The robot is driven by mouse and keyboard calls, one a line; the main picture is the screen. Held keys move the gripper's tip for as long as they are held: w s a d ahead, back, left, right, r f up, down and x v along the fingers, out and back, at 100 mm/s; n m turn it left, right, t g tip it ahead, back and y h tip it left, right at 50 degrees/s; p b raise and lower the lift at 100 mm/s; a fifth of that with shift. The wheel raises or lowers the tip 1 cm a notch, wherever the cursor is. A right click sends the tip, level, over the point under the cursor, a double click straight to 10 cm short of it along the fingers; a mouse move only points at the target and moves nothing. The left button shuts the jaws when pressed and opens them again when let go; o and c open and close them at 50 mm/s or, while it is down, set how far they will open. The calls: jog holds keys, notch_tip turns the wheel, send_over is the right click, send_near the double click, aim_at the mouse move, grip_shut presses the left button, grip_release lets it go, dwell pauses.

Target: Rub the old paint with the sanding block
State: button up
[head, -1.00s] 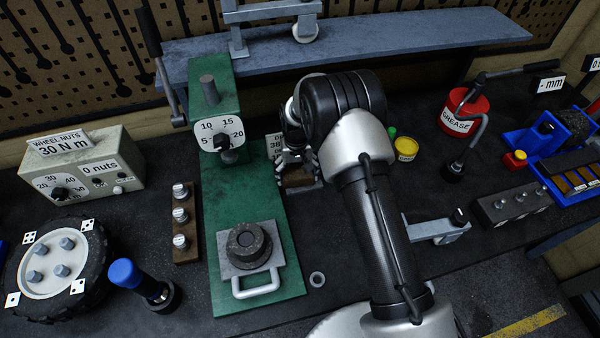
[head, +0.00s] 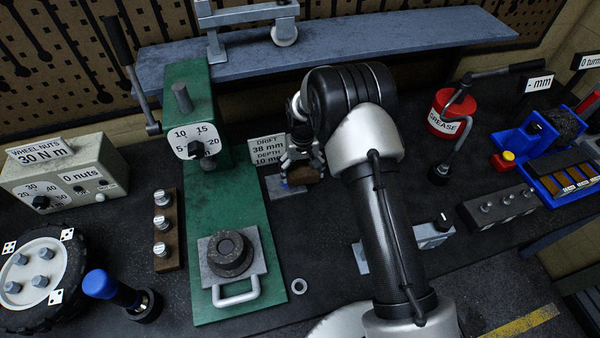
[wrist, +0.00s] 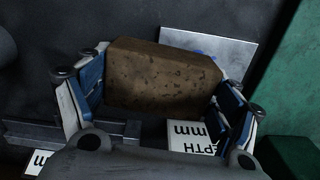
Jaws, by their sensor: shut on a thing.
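My gripper (head: 303,163) is shut on the brown, speckled sanding block (wrist: 163,78), with a blue-lined finger at each end of it in the wrist view. The block also shows under my gripper in the head view (head: 308,173). A grey metal plate (wrist: 237,60) lies beneath and beside the block. A small patch of blue paint (wrist: 207,52) shows at the block's edge, and also left of the block in the head view (head: 285,183). The block hides the rest of the patch. I cannot tell whether the block touches the plate.
The green press (head: 205,255) stands left of the plate, with a white drift and depth sign (head: 267,152) close by. A loose ring (head: 297,286) lies in front. The grease tin (head: 450,112) and blue tray (head: 547,187) are to the right. A blue-grey shelf (head: 400,38) runs behind.

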jog(key=shift+a+r+p, duration=0.25)
jog(key=shift+r+p, duration=0.1)
jog(key=shift+r, duration=0.8)
jog(key=shift+r+p, duration=1.1)
jog(key=shift+r, duration=1.1)
